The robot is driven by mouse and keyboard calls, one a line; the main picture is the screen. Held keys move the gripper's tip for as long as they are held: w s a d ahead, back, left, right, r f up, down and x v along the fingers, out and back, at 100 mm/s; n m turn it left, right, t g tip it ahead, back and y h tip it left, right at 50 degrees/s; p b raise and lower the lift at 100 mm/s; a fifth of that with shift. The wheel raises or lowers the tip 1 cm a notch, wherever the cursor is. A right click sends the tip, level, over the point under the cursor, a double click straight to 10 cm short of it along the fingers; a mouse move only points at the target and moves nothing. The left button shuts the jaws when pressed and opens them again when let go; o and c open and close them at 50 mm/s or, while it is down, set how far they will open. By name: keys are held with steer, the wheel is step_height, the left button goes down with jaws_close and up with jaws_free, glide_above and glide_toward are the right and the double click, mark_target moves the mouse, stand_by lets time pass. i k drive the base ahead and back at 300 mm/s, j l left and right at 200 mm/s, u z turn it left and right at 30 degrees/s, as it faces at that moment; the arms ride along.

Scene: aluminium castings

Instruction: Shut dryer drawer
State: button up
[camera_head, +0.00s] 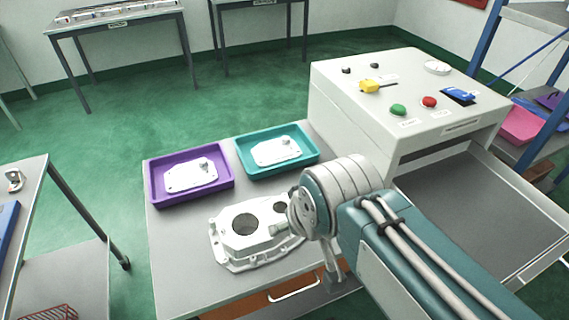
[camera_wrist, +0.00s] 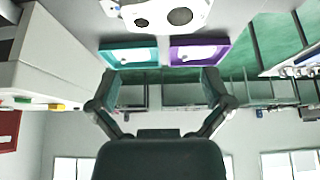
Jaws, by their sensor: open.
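The dryer (camera_head: 395,110) is a white box with a green button, a red button and a yellow switch on top. It also shows at the left of the upside-down wrist view (camera_wrist: 50,60). Its drawer (camera_head: 470,210) is pulled out towards the lower right, a wide grey tray that looks empty. My arm crosses in front of the drawer's left part and hides some of it. My gripper (camera_wrist: 160,88) is open and empty in the wrist view, its two fingers wide apart. It is mostly hidden behind my wrist in the head view, left of the drawer. The drawer is not clearly seen in the wrist view.
A white casting (camera_head: 232,258) lies on the table (camera_head: 175,275) left of my wrist. A purple tray (camera_head: 190,199) and a teal tray (camera_head: 279,168), each holding a plate part, lie behind it. A blue-framed shelf (camera_head: 480,45) stands right of the dryer. Green floor lies open behind.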

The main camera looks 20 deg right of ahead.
mark_target(514, 231)
steer(key=k+l, duration=0.4)
steer(key=k+l+z, duration=0.1)
steer(key=z, duration=0.25)
steer(key=k+l+z, duration=0.15)
steer(key=z, duration=0.25)
steer(key=l+z, duration=0.2)
steer(key=z, duration=1.05)
steer(key=k+l+u, duration=0.2)
steer(key=k+l, duration=0.1)
steer(key=k, duration=0.05)
